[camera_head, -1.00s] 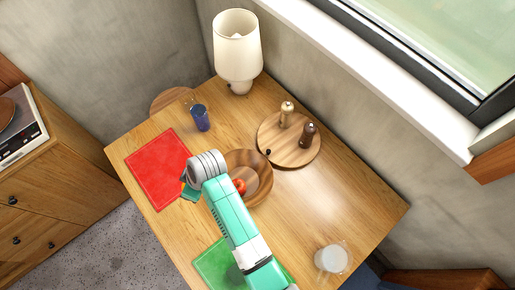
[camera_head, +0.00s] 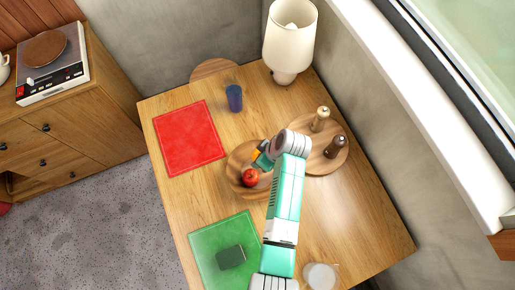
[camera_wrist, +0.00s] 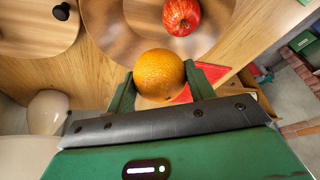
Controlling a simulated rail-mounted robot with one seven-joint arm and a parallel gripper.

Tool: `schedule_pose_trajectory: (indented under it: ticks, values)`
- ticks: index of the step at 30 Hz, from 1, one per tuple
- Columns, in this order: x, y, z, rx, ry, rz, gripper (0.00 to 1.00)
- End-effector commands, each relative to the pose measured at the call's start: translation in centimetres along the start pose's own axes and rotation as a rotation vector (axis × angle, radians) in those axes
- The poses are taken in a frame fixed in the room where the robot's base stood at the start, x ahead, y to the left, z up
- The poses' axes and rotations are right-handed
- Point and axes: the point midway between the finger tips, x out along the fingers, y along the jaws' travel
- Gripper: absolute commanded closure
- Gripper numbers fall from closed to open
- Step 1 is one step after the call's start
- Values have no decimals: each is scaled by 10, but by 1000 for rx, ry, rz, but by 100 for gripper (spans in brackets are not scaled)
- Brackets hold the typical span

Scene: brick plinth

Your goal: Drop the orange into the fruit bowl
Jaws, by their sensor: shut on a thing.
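My gripper (camera_wrist: 160,84) is shut on the orange (camera_wrist: 159,74), with one green finger on each side of it in the wrist view. The wooden fruit bowl (camera_wrist: 112,32) lies beyond the orange there, with a red apple (camera_wrist: 181,16) in it. In the head view my gripper (camera_head: 261,157) is over the back part of the bowl (camera_head: 235,168). The apple (camera_head: 250,177) shows inside the bowl. The orange is mostly hidden by my gripper in the head view, and its exact height over the bowl is hard to tell.
A round wooden board (camera_head: 328,160) with a pale mill (camera_head: 320,119) and a dark mill (camera_head: 336,147) stands right of the bowl. A blue cup (camera_head: 234,98), a lamp (camera_head: 289,40), a red mat (camera_head: 188,138), a green mat (camera_head: 222,238) and a glass (camera_head: 321,277) surround it.

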Motion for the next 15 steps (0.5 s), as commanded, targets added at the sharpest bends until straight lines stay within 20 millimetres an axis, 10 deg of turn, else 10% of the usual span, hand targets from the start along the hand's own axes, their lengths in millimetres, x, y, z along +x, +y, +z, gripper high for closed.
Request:
schedule_pose_trajectory:
  ticks: [14, 15]
  values:
    - [27, 2, 11, 0, 0, 0, 71]
    - [27, 2, 11, 0, 0, 0, 39]
